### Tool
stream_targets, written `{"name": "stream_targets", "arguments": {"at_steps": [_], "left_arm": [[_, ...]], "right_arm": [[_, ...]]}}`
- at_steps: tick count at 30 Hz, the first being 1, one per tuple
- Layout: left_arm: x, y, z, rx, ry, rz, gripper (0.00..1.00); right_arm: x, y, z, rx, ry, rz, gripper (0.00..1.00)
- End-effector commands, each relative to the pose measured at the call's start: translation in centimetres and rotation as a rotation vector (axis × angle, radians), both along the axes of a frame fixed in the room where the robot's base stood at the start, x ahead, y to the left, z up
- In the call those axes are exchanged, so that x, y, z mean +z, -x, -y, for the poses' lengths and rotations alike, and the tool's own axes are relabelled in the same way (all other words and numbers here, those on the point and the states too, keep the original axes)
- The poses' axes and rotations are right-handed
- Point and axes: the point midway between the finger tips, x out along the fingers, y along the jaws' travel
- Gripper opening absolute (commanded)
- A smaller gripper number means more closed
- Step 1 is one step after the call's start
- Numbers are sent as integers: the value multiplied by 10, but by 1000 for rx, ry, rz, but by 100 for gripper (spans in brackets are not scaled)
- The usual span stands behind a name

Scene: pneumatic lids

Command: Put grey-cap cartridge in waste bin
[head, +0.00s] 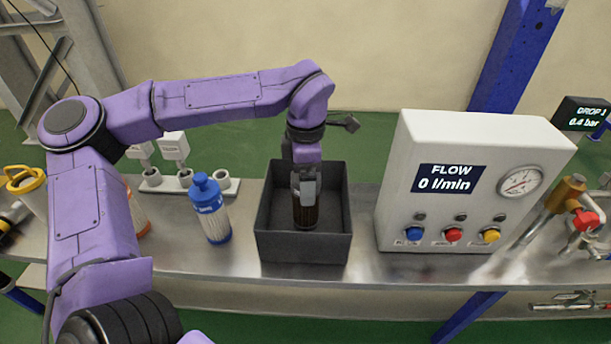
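The cartridge (305,213) has a dark brown body and stands about upright inside the dark grey open-topped waste bin (303,249) in the middle of the bench. Its cap is mostly hidden by my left gripper (305,190), which reaches straight down into the bin from above. The gripper's fingers appear closed around the cartridge's top. The bin's front wall hides the floor, so I cannot tell whether the cartridge touches it. My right gripper is not in view.
A blue-capped white cartridge (210,208) stands left of the bin. An orange-trimmed cartridge (137,214) is partly behind my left arm. A holder with white sockets (185,178) is behind. The flow panel (465,185) stands right of the bin, with pipework and a red valve (586,219) beyond.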

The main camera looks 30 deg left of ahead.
Motion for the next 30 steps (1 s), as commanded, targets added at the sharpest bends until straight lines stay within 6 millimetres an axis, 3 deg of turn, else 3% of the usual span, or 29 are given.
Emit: {"name": "stream_targets", "arguments": {"at_steps": [5, 12, 16, 21, 30], "left_arm": [[21, -1, 0, 0, 0, 2, 90], [85, 0, 0, 0, -2, 4, 90], [110, 0, 0, 1, -1, 2, 90], [123, 0, 0, 0, -1, -1, 90], [123, 0, 0, 0, 0, 0, 90]], "right_arm": [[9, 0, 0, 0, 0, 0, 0], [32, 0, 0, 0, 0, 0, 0], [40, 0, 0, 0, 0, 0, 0], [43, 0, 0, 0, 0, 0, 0], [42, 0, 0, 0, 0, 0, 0]]}}
